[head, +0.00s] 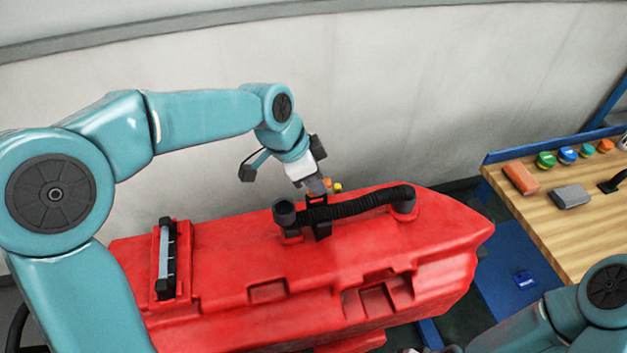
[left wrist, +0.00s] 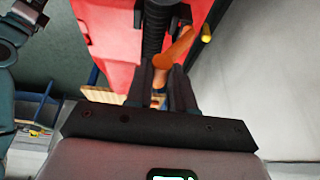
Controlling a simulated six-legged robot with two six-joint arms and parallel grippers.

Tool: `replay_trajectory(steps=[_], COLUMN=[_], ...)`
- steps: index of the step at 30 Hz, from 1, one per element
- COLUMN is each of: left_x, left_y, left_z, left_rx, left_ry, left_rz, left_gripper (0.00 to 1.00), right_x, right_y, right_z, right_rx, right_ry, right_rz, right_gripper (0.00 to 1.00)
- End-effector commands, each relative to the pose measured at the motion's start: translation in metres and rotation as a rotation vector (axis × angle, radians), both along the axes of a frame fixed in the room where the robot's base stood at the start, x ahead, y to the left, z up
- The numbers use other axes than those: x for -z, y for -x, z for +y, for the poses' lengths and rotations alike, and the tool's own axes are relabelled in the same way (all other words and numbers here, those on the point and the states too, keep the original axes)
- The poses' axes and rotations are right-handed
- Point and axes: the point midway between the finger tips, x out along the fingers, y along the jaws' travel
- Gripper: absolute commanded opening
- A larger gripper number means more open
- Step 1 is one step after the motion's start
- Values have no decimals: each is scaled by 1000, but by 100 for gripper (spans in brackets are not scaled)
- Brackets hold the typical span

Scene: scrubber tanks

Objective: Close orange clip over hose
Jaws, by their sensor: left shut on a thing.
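The orange clip (head: 327,183) shows as a small orange bit beside the tips of my left gripper (head: 318,188), at the back edge of the red tank. In the left wrist view the orange clip (left wrist: 178,46) is a slanting lever, and its lower end lies between the fingers of my left gripper (left wrist: 161,82). The gripper is shut on it. The black ribbed hose (head: 352,204) runs along the tank top between two upright ports. In the left wrist view the hose (left wrist: 153,32) passes beside the clip, partly hidden by the fingers. My right gripper is out of view.
The red tank (head: 240,255) fills the middle, with a grey-blue handle bar (head: 166,262) on its left. A small yellow part (head: 338,187) sits next to the clip. A wooden bench (head: 545,215) with several small items stands at right. A pale wall (head: 400,90) rises behind.

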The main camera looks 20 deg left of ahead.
Motion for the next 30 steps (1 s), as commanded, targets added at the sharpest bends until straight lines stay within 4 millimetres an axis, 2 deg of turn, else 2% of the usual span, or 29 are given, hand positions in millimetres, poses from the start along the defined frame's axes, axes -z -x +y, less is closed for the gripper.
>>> replay_trajectory(steps=[1, 3, 9, 12, 18, 30], left_x=[9, 13, 19, 21, 24, 27], left_y=[4, 9, 20, 25, 31, 36], left_z=[-3, -6, -14, -17, -21, -23], left_rx=[4, 5, 4, 4, -1, 0], left_ry=[-18, -48, -129, -165, -182, -182], left_rz=[-33, -80, -201, -251, -271, -263], left_gripper=[0, 0, 0, 0, 0, 0], right_x=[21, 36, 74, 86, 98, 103], right_y=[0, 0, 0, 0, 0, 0], right_z=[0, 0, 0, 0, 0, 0], right_rx=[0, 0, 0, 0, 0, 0], right_ry=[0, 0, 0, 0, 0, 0], right_rz=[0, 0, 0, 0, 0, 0], right_gripper=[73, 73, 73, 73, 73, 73])
